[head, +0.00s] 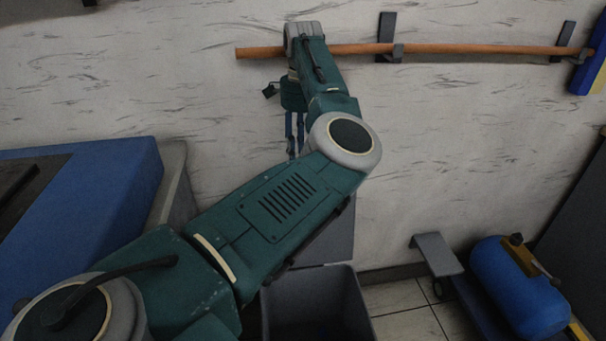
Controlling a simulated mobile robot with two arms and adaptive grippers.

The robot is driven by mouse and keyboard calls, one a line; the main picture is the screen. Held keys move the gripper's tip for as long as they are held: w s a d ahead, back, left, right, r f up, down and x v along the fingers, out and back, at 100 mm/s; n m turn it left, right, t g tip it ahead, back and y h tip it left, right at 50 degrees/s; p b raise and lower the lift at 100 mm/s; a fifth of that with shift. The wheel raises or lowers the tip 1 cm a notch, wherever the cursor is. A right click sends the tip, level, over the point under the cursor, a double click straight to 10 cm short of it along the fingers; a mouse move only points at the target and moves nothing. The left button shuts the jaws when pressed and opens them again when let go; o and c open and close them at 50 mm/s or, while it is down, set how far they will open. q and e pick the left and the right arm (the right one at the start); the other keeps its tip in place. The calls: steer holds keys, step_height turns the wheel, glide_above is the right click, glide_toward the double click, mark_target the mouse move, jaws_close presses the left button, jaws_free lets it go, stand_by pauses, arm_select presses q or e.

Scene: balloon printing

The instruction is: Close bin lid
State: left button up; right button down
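A grey bin (357,300) stands on the floor at the bottom centre, its top open and its dark inside showing. Its grey lid (338,242) stands raised at the back of the bin, near the wall, partly hidden behind my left arm. My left gripper (295,153) hangs fingers down in front of the wall, above and left of the visible part of the lid and apart from it. Its two fingers look close together with nothing seen between them; whether they are open or shut is unclear. My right gripper is out of view.
A wooden pole (455,48) lies across wall brackets behind my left arm. A blue machine (105,195) stands at the left. A blue tank (518,290) and a small grey stand (436,254) are at the lower right. Some tiled floor (408,327) is clear right of the bin.

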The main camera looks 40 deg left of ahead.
arm_select(q)
step_height(320, 180, down, 8)
steer(key=shift+r+b, duration=0.1)
steer(key=shift+b, duration=0.45)
steer(key=shift+c, duration=0.5)
jaws_close()
